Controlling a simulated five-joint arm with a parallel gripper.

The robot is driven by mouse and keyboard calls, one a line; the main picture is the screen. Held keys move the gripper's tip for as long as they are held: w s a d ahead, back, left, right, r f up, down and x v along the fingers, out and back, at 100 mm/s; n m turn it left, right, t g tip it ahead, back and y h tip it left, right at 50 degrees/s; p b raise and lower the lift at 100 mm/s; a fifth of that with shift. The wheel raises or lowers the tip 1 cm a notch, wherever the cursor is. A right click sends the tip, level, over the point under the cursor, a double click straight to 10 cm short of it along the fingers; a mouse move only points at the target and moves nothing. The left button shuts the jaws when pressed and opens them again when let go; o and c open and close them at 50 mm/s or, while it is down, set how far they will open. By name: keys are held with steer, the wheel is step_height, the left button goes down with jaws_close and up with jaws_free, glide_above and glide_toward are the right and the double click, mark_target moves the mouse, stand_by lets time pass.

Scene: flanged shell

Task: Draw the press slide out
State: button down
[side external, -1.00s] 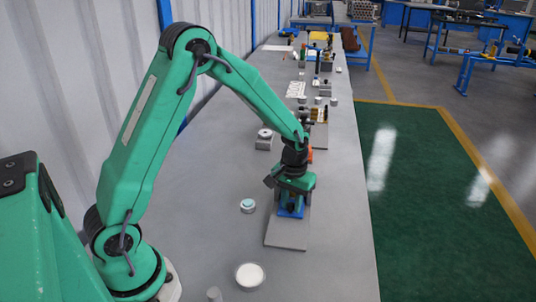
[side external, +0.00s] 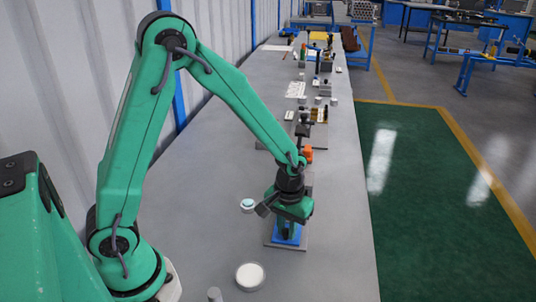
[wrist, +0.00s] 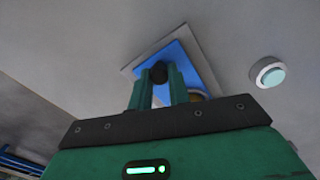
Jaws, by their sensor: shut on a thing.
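The blue press slide (side external: 286,239) lies on a grey base plate (side external: 272,246), near the plate's near end. It also shows in the wrist view (wrist: 187,57), where a dark round knob (wrist: 158,72) stands on it. My gripper (wrist: 160,82) is shut on this knob, with one green finger on each side. In the side view my gripper (side external: 288,222) is low over the slide and covers much of it. A brass-coloured part (wrist: 196,95) shows partly behind the right finger. The rest of the press is largely hidden by my arm.
A round piece with a teal top (side external: 248,205) stands left of the plate. A white round dish (side external: 250,275) and a small grey post (side external: 214,294) stand nearer. An orange part (side external: 308,153) and several small objects are farther back. The bench to the right is clear.

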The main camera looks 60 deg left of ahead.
steer(key=shift+s+d, duration=0.3)
steer(key=c, duration=1.3)
jaws_free()
steer(key=shift+r, duration=0.15)
steer(key=shift+r, duration=0.25)
step_height(320, 180, up, 7)
steer(key=shift+f, duration=0.15)
steer(key=shift+r, duration=0.2)
